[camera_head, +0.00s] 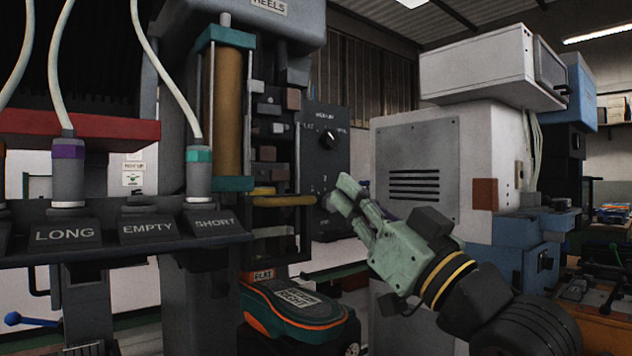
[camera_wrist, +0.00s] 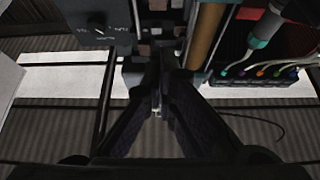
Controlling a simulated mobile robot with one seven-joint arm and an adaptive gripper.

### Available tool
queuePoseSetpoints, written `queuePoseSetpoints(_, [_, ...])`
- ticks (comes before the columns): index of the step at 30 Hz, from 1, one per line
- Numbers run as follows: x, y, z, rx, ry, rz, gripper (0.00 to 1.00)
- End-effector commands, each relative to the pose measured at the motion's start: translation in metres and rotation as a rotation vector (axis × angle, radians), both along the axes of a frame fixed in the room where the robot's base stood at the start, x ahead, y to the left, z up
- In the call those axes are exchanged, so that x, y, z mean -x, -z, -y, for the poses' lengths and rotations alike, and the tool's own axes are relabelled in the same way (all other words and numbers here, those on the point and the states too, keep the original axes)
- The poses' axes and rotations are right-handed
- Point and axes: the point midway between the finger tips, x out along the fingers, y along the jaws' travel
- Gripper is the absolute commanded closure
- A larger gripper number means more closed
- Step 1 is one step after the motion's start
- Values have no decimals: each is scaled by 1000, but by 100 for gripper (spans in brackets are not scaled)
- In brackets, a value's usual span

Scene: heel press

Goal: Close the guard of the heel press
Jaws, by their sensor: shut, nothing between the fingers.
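The heel press (camera_head: 225,100) is the grey machine at left of centre in the head view, with a "HEELS" label on top and a brown cylinder between teal collars. A dark dial panel (camera_head: 323,165) is at its right side. Two yellow bars (camera_head: 282,200) project from the press at mid height; I cannot tell whether they belong to the guard, and no guard shows clearly. My gripper (camera_head: 346,194) is shut and empty, in front of the panel's lower right part. In the wrist view my gripper (camera_wrist: 160,68) points towards the press; the dial panel (camera_wrist: 98,25) is at upper left.
A dark shelf (camera_head: 130,252) labelled LONG, EMPTY and SHORT holds tools with hoses to the left. A large grey cabinet (camera_head: 425,150) stands at right, behind my arm.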

Motion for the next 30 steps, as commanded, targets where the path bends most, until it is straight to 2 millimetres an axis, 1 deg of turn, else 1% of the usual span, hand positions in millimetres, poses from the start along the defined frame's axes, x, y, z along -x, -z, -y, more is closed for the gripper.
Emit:
queuePoseSetpoints(5, [-13,-12,-11,0,-3,-3,100])
queuePoseSetpoints(12, [-49,-39,-36,1,-1,-2,100])
queuePoseSetpoints(17, [-72,-55,-53,1,-2,0,100])
queuePoseSetpoints(18, [-73,-40,-50,-2,2,-4,100])
queuePoseSetpoints(22, [-74,-23,-52,-2,1,-2,100])
queuePoseSetpoints(25, [-74,-15,-53,-1,1,-1,100])
queuePoseSetpoints(30, [-75,-9,-54,-1,0,1,100])
